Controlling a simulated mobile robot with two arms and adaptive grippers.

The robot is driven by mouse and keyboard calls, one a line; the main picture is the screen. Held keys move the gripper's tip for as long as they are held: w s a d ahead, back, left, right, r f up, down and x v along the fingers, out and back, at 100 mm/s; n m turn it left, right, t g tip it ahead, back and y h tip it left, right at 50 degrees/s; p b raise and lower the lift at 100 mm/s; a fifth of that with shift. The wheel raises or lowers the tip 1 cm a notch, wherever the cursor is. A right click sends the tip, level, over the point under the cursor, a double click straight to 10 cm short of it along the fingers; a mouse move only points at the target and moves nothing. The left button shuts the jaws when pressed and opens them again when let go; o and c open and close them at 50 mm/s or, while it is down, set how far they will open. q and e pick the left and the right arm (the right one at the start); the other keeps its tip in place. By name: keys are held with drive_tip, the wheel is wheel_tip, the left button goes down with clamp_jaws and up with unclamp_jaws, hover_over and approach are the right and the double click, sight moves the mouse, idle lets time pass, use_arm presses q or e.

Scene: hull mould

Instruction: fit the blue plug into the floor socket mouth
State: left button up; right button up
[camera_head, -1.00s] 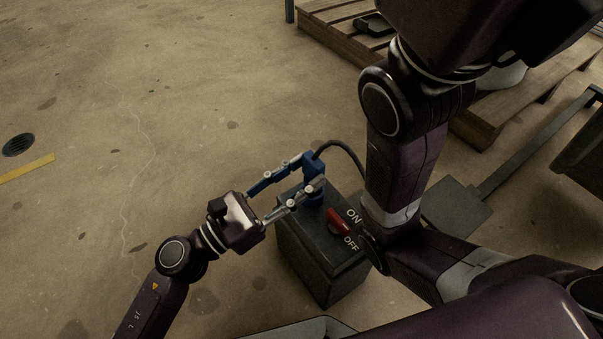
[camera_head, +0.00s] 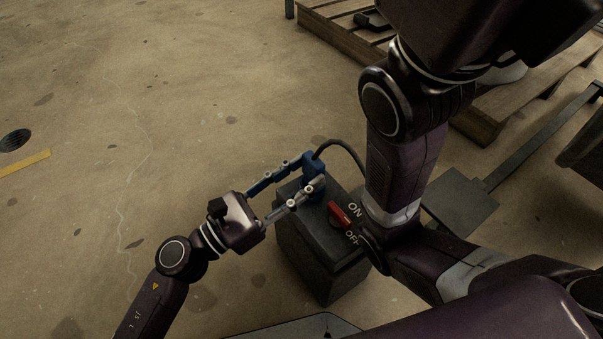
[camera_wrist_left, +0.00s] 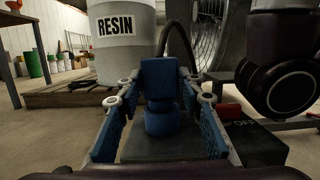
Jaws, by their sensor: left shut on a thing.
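The blue plug (camera_head: 313,172) stands upright at the back of the top of the dark floor socket box (camera_head: 318,265). A black cable leaves its top and bends right. My left gripper (camera_head: 302,176) is shut on the plug, one finger on each side. In the left wrist view the plug (camera_wrist_left: 160,82) sits between the fingers, its round lower part close above the box top. The socket mouth is hidden under it, so I cannot tell how deep the plug sits. My right gripper is not in view.
A red switch (camera_head: 340,214) marked ON and OFF is on the box, right of the plug. My other arm's links crowd its right side. A wooden pallet (camera_head: 345,32) lies behind; the left wrist view shows a RESIN drum (camera_wrist_left: 121,42). The floor at left is clear.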

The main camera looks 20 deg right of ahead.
use_arm(q)
drive_tip(key=shift+f+b, duration=0.5)
drive_tip(key=shift+f, duration=0.05)
drive_tip(key=o, duration=1.3)
drive_tip(key=v, duration=1.2)
